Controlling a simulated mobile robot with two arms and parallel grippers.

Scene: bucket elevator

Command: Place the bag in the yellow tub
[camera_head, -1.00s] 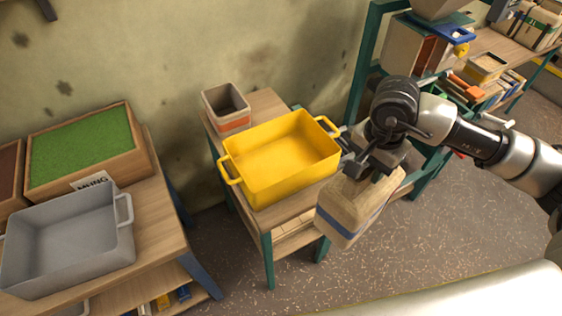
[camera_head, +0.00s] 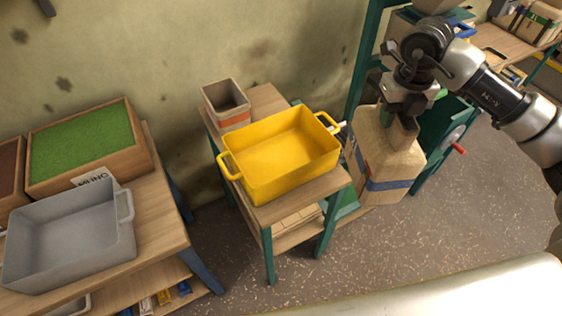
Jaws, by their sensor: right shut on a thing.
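The yellow tub (camera_head: 262,182) stands empty on a small wooden table with green legs, a handle at each end. The bag (camera_head: 393,165) is tan with a blue band near its bottom. It hangs upright from my right gripper (camera_head: 404,122), which is shut on its top. The bag is to the right of the tub, in front of the green frame, and looks larger in the picture than the tub's near wall. My left gripper is out of view.
A small tan box with an orange band (camera_head: 226,107) stands behind the tub. A grey tub (camera_head: 70,258) and a tray with a green surface (camera_head: 88,145) are on the left table. A green frame with a red-knobbed crank (camera_head: 457,147) is behind the bag at right.

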